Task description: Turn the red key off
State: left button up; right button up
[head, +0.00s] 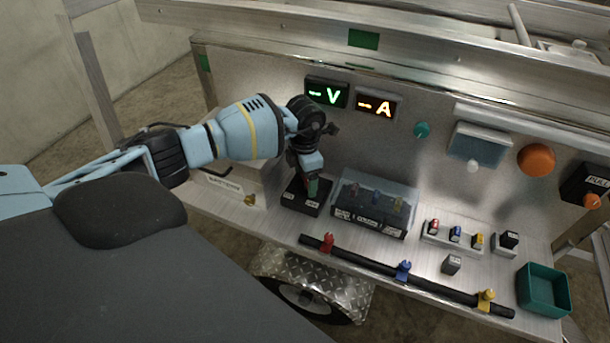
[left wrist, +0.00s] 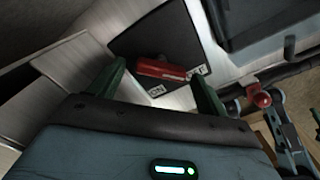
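The red key (left wrist: 160,68) lies across the top of a black switch box (left wrist: 130,42) in the left wrist view. My left gripper (left wrist: 157,73) is open, with one green finger on each side of the key and a visible gap to each. In the head view my left gripper (head: 312,186) points down over the black box (head: 300,205) and mostly hides the key. My right gripper is not in view.
A clear-covered switch box (head: 375,205) stands just right of the black box. A black bar (head: 365,257) with red, blue and yellow knobs runs along the shelf's front. A metal box (head: 238,186) is left. A teal tray (head: 543,291) is far right.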

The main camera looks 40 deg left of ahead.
pick_arm(q)
jog(key=r, duration=0.3)
jog(key=shift+s+d+r, duration=0.15)
jog(key=shift+s+r, duration=0.15)
jog(key=shift+r, duration=0.05)
jog(key=s+d+r, duration=0.1)
jog(key=s+d, duration=0.7)
jog(key=s, duration=0.5)
jog(key=shift+r+p, duration=0.15)
jog(key=shift+p, duration=0.15)
jog(key=shift+d, duration=0.1)
